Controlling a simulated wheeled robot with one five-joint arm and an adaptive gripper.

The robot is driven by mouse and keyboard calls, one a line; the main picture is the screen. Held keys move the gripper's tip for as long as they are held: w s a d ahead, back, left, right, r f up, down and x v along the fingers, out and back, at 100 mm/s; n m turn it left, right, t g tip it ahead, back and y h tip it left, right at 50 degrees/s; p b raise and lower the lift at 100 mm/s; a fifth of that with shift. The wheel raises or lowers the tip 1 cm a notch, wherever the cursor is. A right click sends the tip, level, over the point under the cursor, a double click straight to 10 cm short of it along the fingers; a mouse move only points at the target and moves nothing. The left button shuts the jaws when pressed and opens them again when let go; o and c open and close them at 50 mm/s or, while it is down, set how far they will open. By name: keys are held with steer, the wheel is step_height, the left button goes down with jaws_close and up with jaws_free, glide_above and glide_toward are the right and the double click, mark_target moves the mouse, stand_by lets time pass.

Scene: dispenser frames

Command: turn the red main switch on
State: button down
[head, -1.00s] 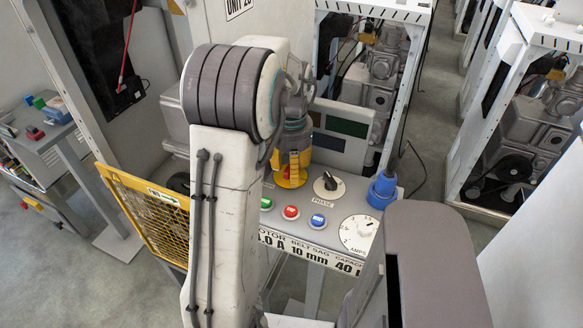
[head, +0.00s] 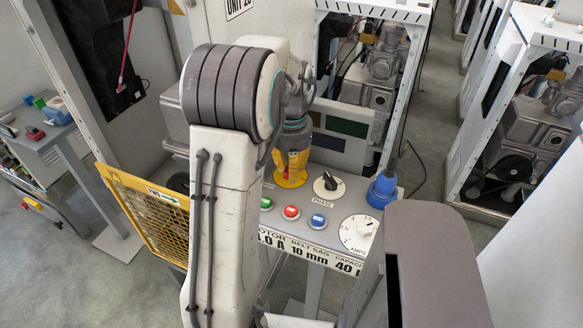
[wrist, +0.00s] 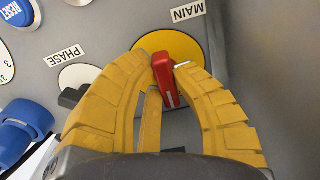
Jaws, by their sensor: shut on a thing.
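The red main switch (wrist: 165,80) is a red lever on a yellow round plate (wrist: 176,43), next to an upside-down MAIN label in the wrist view. My gripper (wrist: 166,68), with two yellow ribbed fingers, is shut on the red lever, one finger on each side. The lever tilts slightly in the picture, and its lower end is partly hidden by my fingers. In the head view my gripper (head: 290,170) points down at the panel, over the yellow plate (head: 290,182). The switch is mostly hidden there.
The grey panel (head: 335,232) also bears a black PHASE knob (head: 328,184), green, red and blue buttons (head: 290,212) and a white AMPS dial (head: 357,234). A blue plug (head: 382,190) stands at its right edge. A yellow mesh guard (head: 148,215) is at left.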

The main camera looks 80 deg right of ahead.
steer(key=m, duration=0.4)
steer(key=shift+w, duration=0.1)
steer(key=shift+a, duration=0.1)
steer(key=c, duration=1)
jaws_free()
steer(key=shift+r, duration=0.1)
step_height(320, 180, up, 12)
steer(key=shift+f, duration=0.15)
